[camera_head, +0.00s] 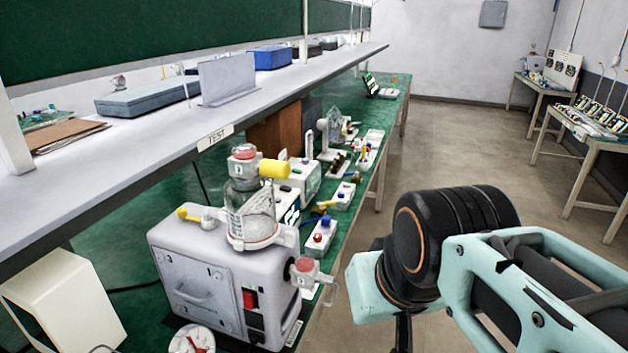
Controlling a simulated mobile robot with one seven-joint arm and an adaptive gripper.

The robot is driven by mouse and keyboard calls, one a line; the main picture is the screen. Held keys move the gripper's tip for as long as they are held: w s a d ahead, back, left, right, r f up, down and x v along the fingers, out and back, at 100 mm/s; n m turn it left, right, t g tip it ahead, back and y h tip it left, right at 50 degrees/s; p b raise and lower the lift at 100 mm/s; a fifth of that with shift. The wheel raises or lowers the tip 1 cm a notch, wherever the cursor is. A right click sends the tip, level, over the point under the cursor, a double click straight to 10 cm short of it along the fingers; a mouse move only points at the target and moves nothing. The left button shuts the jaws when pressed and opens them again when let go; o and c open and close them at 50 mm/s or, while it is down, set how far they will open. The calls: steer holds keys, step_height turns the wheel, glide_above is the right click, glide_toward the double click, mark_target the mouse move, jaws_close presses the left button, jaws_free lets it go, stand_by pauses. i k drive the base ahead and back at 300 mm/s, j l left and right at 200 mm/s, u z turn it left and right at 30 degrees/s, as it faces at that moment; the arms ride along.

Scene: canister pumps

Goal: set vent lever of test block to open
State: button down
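A grey box-shaped unit (215,275) stands on the green bench below the TEST label; it may be the test block. A clear canister (250,208) with a red-trimmed head stands on it. A yellow-ended lever (187,213) lies at its top left, pointing left. A yellow cylindrical knob (273,169) sticks out right from the canister head. I cannot tell which is the vent lever. A red-capped fitting (304,267) is on the unit's right side. My teal and black arm is at the right, apart from the unit; my gripper's fingers do not show.
A grey shelf (300,75) overhangs the bench. A round gauge (192,340) is at the bottom edge and a cream box (75,300) at the lower left. Small fittings, including a red-button box (320,237), line the bench behind the unit. The floor (440,140) beyond is clear.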

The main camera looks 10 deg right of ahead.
mark_target(327, 205)
steer(key=z, duration=0.2)
steer(key=i+l, duration=0.25)
steer(key=i, duration=0.25)
steer(key=i+l, duration=0.25)
steer(key=i, duration=0.2)
steer(key=i+l, duration=0.25)
steer(key=i, duration=0.25)
steer(key=i+l, duration=0.25)
steer(key=i, duration=0.2)
steer(key=i+l+z, duration=0.2)
steer(key=i+l, duration=0.2)
steer(key=i+l+z, duration=0.15)
steer(key=i+l, duration=0.2)
steer(key=i, duration=0.2)
steer(key=k+j+u, duration=0.3)
steer(key=j, duration=0.2)
